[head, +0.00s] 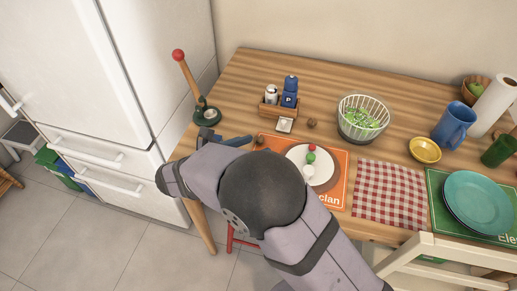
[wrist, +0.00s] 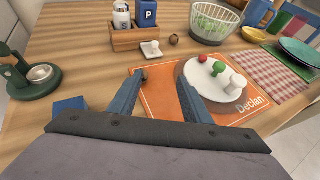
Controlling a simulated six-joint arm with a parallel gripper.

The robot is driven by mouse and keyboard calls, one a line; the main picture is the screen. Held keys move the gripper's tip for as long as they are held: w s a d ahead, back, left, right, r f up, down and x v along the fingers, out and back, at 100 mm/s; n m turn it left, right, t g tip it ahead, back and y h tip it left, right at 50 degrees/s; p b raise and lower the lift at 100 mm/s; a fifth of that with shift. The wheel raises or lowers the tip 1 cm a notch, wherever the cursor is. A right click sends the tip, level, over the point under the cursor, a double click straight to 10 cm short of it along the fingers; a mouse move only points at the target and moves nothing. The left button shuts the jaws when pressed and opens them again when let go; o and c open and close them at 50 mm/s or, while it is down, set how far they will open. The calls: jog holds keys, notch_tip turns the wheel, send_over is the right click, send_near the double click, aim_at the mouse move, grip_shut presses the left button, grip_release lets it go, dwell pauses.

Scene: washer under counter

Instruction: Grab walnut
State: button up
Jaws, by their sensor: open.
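A small round brown walnut (wrist: 174,40) lies on the wooden table between the white dish and the wire basket. It also shows in the head view (head: 312,123). A second small brown lump (wrist: 144,76), perhaps another walnut, is at the upper left corner of the orange placemat, close to my left fingertip; the head view shows it too (head: 260,140). My gripper (wrist: 159,83) is open, its two blue fingers apart over the placemat, with nothing held between them. The finger partly hides the lump, and I cannot tell whether they touch.
A plate (wrist: 225,92) with red, green and white pieces sits on the orange placemat (wrist: 160,98). A wooden caddy (wrist: 135,38) with shakers, a small white dish (wrist: 151,49) and a wire basket (wrist: 214,24) stand behind. A green holder (wrist: 30,78) stands left.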

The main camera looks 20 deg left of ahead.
jog(key=a, duration=0.2)
jog(key=s+a+n+t, duration=0.1)
jog(key=shift+f+y, duration=0.4)
jog(key=shift+x, duration=0.85)
jog(key=shift+a+x, duration=0.2)
jog(key=shift+x, duration=1.25)
jog(key=shift+a+x, duration=0.2)
jog(key=shift+x, duration=1.25)
jog(key=shift+w, duration=0.15)
jog(key=c, duration=1.1)
